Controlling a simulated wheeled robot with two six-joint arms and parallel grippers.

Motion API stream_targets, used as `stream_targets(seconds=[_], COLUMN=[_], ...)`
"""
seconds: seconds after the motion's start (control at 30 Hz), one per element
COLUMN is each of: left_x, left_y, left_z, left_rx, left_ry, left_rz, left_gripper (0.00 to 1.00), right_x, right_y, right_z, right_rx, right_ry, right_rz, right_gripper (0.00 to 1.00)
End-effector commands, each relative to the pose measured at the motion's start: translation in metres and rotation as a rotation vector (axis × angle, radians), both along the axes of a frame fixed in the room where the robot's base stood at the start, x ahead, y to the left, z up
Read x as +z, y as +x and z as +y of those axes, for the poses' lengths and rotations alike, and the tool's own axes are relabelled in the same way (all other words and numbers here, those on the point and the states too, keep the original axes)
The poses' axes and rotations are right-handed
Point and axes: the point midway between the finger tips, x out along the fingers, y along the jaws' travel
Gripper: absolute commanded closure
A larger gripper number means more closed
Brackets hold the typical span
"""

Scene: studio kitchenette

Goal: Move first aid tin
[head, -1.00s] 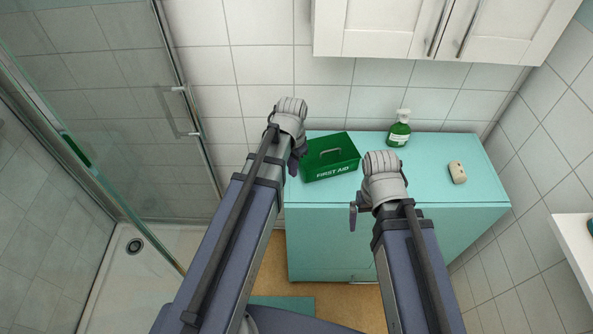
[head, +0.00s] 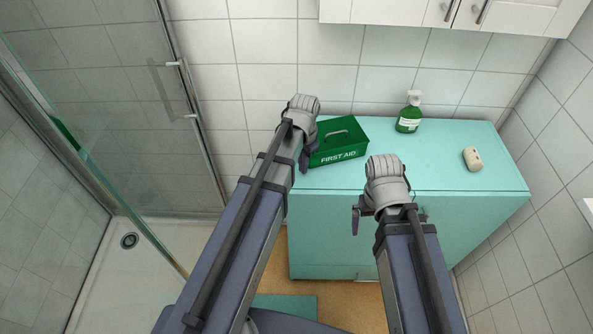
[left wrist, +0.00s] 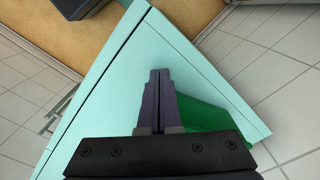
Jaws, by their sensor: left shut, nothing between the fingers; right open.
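The first aid tin (head: 338,150) is a green box with a handle on its lid and white "FIRST AID" lettering on its front. It stands upright on the left part of the turquoise cabinet top (head: 440,172). My left gripper (head: 305,161) is at the tin's left side, shut and empty; I cannot tell whether it touches the tin. In the left wrist view, its closed dark fingers (left wrist: 160,76) are over the cabinet top, and the green tin (left wrist: 206,120) shows partly to their right. My right gripper (head: 358,215) is open and empty, at the cabinet's front edge.
A green spray bottle (head: 409,119) stands at the back of the cabinet top, and a beige soap-like block (head: 473,158) lies on the right. The top is clear between them and the tin. Glass shower panels (head: 110,90) are on the left; white wall cupboards (head: 430,12) hang above.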

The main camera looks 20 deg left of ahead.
Motion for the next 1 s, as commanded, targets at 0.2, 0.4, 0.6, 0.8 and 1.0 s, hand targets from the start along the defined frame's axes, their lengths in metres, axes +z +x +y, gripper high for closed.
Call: stream_targets(seconds=[0.2,0.4,0.6,0.8,1.0], left_x=[0.000,0.000,0.000,0.000,0.000], left_y=[0.007,0.007,0.025,0.071,0.109], left_z=[-0.004,-0.004,-0.011,-0.034,-0.055], left_rx=[0.001,0.000,-0.001,-0.002,-0.001], left_ry=[0.000,0.000,0.000,0.000,0.000], left_rz=[0.000,0.000,0.000,0.000,0.000], left_gripper=[1.00,1.00,1.00,1.00,1.00], right_x=[0.000,0.000,0.000,0.000,0.000], right_y=[0.000,0.000,0.000,0.000,0.000], right_z=[0.000,0.000,0.000,0.000,0.000], right_rx=[0.000,0.000,0.000,0.000,0.000], right_ry=[0.000,0.000,0.000,0.000,0.000], right_rz=[0.000,0.000,0.000,0.000,0.000], right_gripper=[0.00,0.00,0.00,0.00,0.00])
